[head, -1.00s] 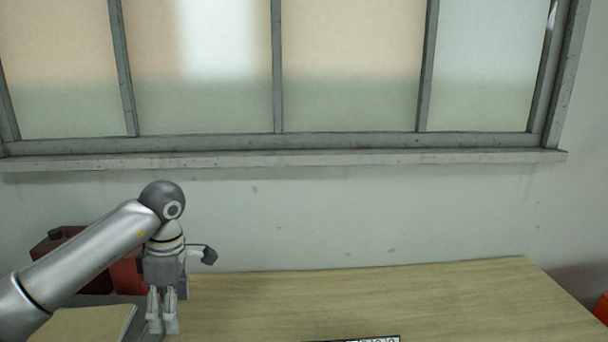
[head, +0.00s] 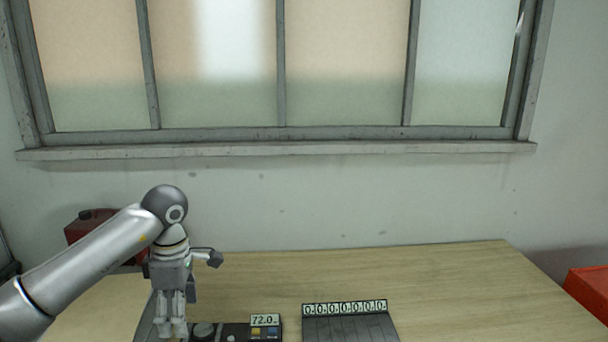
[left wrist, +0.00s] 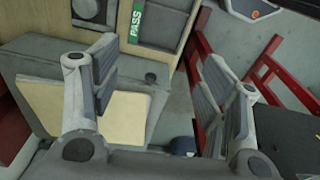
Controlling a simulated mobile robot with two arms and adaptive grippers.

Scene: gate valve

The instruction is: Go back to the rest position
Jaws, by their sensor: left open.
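My left gripper (head: 172,328) comes in from the left in the head view and points down over the left part of the wooden table (head: 440,275). It is empty. The left wrist view shows the two fingers of the left gripper (left wrist: 155,95) wide apart with nothing between them. My right gripper is in neither view. No gate valve can be made out in these views.
A device with a 72.0 display (head: 265,320) and a counter panel (head: 345,310) sit at the table's near edge. Red objects stand behind my arm (head: 85,228) and at the far right (head: 590,290). The left wrist view shows a red frame (left wrist: 200,60) and a PASS label (left wrist: 136,24). The table's right half is clear.

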